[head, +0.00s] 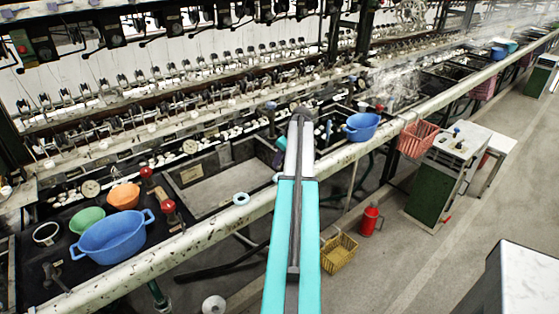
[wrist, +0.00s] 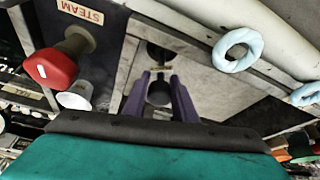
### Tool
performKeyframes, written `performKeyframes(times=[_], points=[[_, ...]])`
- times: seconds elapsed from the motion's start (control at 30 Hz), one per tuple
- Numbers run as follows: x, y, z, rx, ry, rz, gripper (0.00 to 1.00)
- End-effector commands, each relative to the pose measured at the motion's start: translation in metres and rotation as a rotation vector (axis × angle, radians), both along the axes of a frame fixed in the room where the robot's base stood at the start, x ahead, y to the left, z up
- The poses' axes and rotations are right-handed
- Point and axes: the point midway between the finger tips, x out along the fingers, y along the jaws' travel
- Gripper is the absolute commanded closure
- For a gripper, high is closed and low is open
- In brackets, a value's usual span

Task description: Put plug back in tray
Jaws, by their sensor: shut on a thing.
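My gripper (wrist: 160,98) shows two purple fingers in the wrist view, closed on a dark grey round thing (wrist: 158,94), which appears to be the plug. In the head view my gripper (head: 279,158) is partly hidden by my arm, beside the right end of a grey rectangular tray (head: 205,190). I cannot make out the plug there. In the wrist view grey metal, probably the tray (wrist: 205,83), lies beyond the fingers. A dark round opening or fitting (wrist: 160,52) lies just past the held thing. I cannot tell whether the plug touches anything.
A red knob (wrist: 50,68) stands left in the wrist view. Pale blue rings (wrist: 238,50) lie by the white front pipe (head: 190,245). A blue tub (head: 112,237), an orange bowl (head: 124,196) and a green bowl (head: 87,220) are left. Another blue tub (head: 361,127) is right.

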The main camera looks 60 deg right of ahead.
Motion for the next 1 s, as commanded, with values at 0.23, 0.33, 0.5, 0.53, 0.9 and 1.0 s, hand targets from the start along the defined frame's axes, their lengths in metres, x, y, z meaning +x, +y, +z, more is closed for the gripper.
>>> performKeyframes(times=[0.23, 0.33, 0.5, 0.53, 0.9, 1.0], points=[[0.0001, -0.0001, -0.0024, 0.0, -0.001, 0.0, 0.94], [0.0001, -0.0001, -0.0034, 0.0, -0.001, 0.0, 0.94], [0.0002, -0.0001, -0.0035, 0.0, -0.001, 0.0, 0.57], [0.0001, -0.0001, -0.0035, 0.0, 0.0, 0.0, 0.53], [-0.0008, 0.0001, -0.0028, 0.0, 0.0, 0.0, 0.53], [-0.0022, 0.0001, 0.0005, 0.0, 0.0, 0.0, 0.53]])
